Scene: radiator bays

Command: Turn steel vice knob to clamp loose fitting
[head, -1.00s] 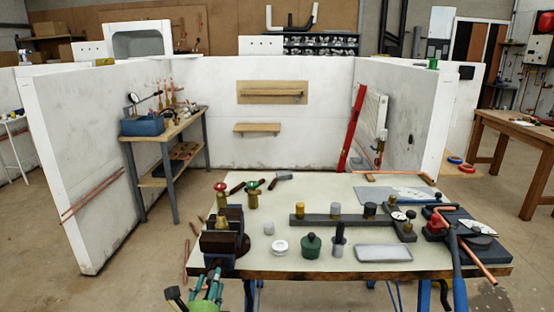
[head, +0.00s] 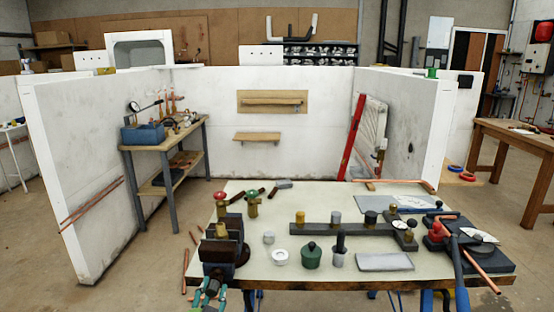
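A dark vice (head: 222,254) is fixed at the front left corner of the pale workbench (head: 285,205). A small brass fitting (head: 221,230) shows at the top of its jaws; I cannot tell how tightly it sits. My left gripper (head: 210,296), with teal fingers, is at the bottom edge of the head view, just in front of and below the vice. A small grey and dark part (head: 212,286), perhaps the steel knob, shows between the fingers. The fingers and the picture edge hide much there, so contact and grip are unclear. My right gripper is not in view.
Red-topped and green-topped valves (head: 220,203) stand just behind the vice. A green pot (head: 311,256), a white ring (head: 280,257) and a grey tray (head: 385,262) lie to its right. A blue-handled pipe bender (head: 458,255) is at the right end. Copper pipes lie at the left edge.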

